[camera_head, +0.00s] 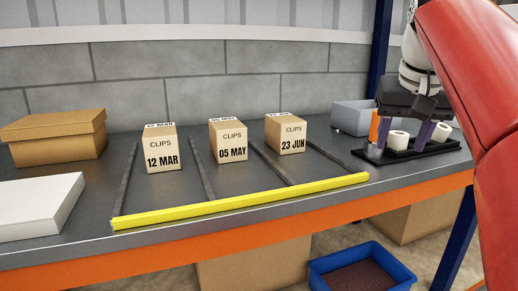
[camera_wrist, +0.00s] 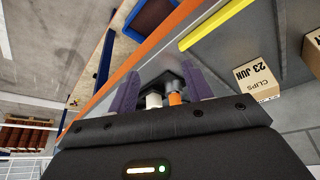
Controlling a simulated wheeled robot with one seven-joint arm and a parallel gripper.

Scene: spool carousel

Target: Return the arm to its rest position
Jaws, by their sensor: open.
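My gripper (camera_head: 401,146) is at the right of the workbench in the head view, pointing down, with its two purple fingers apart. It is over a black holder (camera_head: 447,146) that carries an orange spool (camera_head: 374,126) and two white spools, one between the fingers in the picture (camera_head: 398,140) and one to the right (camera_head: 441,132). In the wrist view the fingers (camera_wrist: 160,90) stand apart, with a white spool (camera_wrist: 153,101) and an orange one (camera_wrist: 175,98) showing beyond the gap. I cannot tell whether the fingers touch any spool. My red arm covers the right edge.
Three cartons marked 12 MAR (camera_head: 163,155), 05 MAY (camera_head: 230,146) and 23 JUN (camera_head: 290,138) stand between dark rails behind a yellow strip (camera_head: 245,203). A grey bin (camera_head: 352,115) is behind the holder. A blue upright (camera_head: 379,45) stands near my arm. A blue crate (camera_head: 335,262) is below.

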